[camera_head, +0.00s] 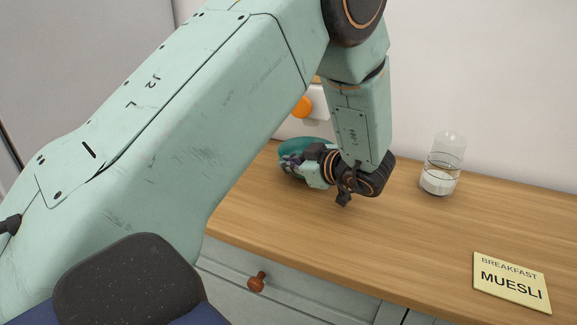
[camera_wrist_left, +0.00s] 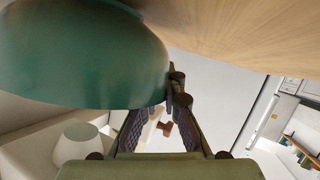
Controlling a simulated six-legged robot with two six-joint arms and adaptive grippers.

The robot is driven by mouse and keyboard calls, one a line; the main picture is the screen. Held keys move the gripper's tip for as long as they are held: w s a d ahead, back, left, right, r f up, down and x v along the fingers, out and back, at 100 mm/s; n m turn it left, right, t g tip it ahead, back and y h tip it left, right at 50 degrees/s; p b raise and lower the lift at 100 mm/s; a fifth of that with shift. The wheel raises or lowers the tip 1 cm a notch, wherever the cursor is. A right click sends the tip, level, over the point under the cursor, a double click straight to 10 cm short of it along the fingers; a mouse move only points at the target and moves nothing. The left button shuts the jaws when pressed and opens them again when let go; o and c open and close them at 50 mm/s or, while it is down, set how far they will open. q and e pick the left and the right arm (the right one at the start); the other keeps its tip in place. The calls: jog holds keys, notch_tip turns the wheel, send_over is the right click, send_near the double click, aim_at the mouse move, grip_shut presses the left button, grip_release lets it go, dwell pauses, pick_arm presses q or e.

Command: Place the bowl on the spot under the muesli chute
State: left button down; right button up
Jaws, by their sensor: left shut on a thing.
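The teal bowl (camera_head: 312,145) is at the back of the wooden counter, partly hidden behind my left gripper. My left gripper (camera_head: 290,162) is shut on the bowl's near side. In the left wrist view the bowl (camera_wrist_left: 85,55) fills the upper left and meets the fingers (camera_wrist_left: 174,95) at its edge. I cannot tell whether the bowl touches the counter. A white dispenser-like part with an orange knob (camera_head: 301,107) shows just behind the bowl. My left arm hides most of it, and the chute and the spot under it are not clearly visible.
The wooden counter (camera_head: 390,230) is clear in the middle. A glass with white content (camera_head: 441,178) stands to the right of my gripper, near the wall. A yellow "BREAKFAST MUESLI" card (camera_head: 511,283) lies at the front right. A drawer knob (camera_head: 257,282) sticks out below the edge.

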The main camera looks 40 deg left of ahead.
pick_arm(q)
jog(key=shift+a, duration=0.1)
jog(key=shift+w+f, duration=0.15)
jog(key=shift+f, duration=0.1)
jog(key=c, duration=1.9)
grip_release()
jog(key=shift+w+f, duration=0.15)
jog(key=shift+w, duration=0.1)
jog(key=shift+o, duration=0.8)
jog(key=shift+w+d, duration=0.1)
jog(key=shift+d, duration=0.1)
jog(key=shift+o, duration=1.3)
jog(key=shift+s+a+r, duration=0.15)
jog(key=shift+s+r, duration=0.05)
jog(key=shift+s, duration=0.2)
jog(key=shift+w, duration=0.3)
